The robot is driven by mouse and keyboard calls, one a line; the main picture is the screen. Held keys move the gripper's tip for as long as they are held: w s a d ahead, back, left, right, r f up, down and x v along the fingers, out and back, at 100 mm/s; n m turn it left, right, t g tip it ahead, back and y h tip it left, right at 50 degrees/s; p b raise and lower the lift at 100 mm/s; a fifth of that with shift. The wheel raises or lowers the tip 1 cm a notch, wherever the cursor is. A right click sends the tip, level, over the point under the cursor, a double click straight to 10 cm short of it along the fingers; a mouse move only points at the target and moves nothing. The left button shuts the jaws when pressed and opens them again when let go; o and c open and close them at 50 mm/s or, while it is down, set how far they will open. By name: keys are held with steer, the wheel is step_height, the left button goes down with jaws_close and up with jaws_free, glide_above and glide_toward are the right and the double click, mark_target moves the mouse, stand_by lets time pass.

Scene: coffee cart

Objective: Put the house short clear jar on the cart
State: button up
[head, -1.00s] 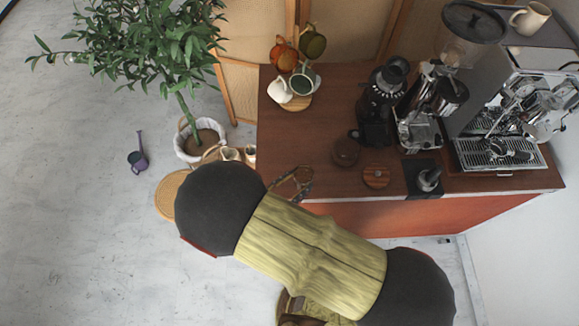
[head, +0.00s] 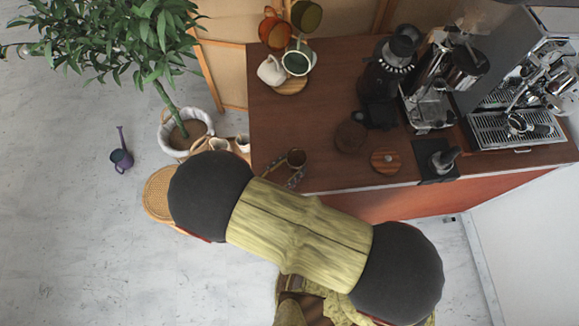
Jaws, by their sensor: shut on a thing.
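A small see-through jar (head: 296,157), looking brown against the wood, shows at the fingertips of my gripper (head: 287,172). My gripper is shut on it, over the front left corner of the cart (head: 330,172). My arm hides part of the gripper and the cart's front edge. I cannot tell whether the jar's base touches the cart top.
A mug tree (head: 290,86) with several mugs stands at the back left. A dark round thing (head: 350,136), a wooden disc (head: 385,160), a tamper (head: 440,160), a grinder (head: 388,70) and an espresso machine (head: 515,130) fill the right. The left middle top is clear.

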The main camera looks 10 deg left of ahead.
steer(key=shift+f, duration=0.1)
steer(key=o, duration=1.3)
